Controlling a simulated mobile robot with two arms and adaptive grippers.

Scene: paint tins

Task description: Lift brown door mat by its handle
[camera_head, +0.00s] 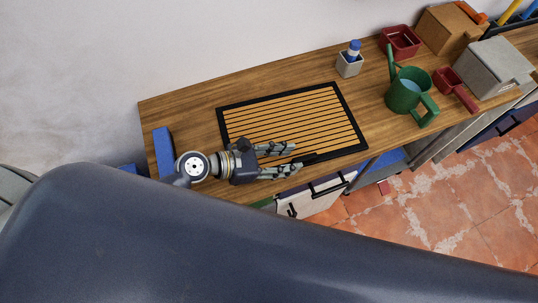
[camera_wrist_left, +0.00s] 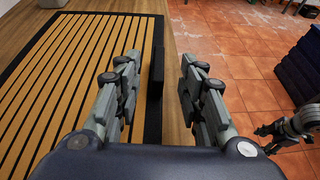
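The brown door mat (camera_head: 300,120) lies flat on the wooden worktop, with light brown slats and a black border. It also shows in the left wrist view (camera_wrist_left: 75,60). Its black handle (camera_wrist_left: 156,75) stands up at the mat's front edge, near the edge of the worktop. My left gripper (camera_head: 297,158) is open over the mat's front edge. In the left wrist view its two fingers (camera_wrist_left: 160,80) are spread on either side of the handle, with gaps visible. My right gripper (camera_wrist_left: 285,132) shows partly at the right edge of that view, away from the mat; its opening is unclear.
A blue block (camera_head: 163,152) lies left of the mat. A small pot with a blue-topped bottle (camera_head: 350,62), a green watering can (camera_head: 408,93), a red scoop (camera_head: 455,88) and boxes (camera_head: 493,67) stand to the right. The tiled floor (camera_head: 420,205) in front is mostly clear.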

